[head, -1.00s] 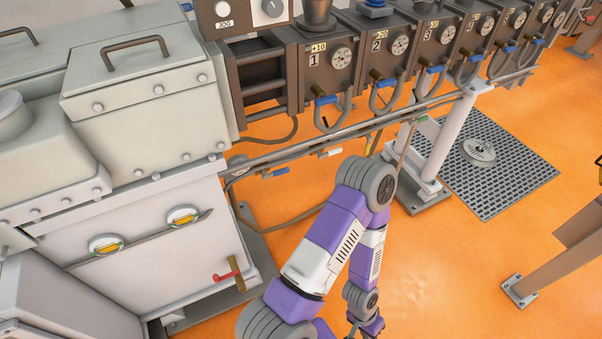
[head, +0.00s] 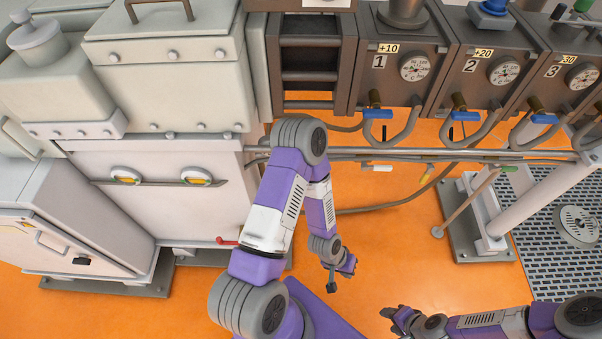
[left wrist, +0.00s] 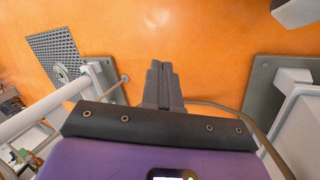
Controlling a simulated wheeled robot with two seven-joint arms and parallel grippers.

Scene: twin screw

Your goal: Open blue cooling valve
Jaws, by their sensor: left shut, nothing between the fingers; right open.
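Blue valve handles sit on the pipes under the numbered blocks: one (head: 378,114) under block 1, one (head: 465,117) under block 2 and one (head: 545,119) under block 3. The frames do not show which one is meant. My left gripper (head: 332,286) hangs below and left of them, over the orange floor, apart from every handle. In the left wrist view my left gripper (left wrist: 160,83) is shut and empty, with floor beyond it. My right gripper (head: 388,315) is open at the bottom right, also over the floor and far from the handles.
Long horizontal pipes (head: 480,154) run below the blocks. White (head: 377,168) and yellow (head: 427,174) handles hang there. A grey machine housing (head: 160,210) with a red lever (head: 228,240) stands left. A white post (head: 545,200) and floor grating (head: 535,270) are right. Open floor lies between.

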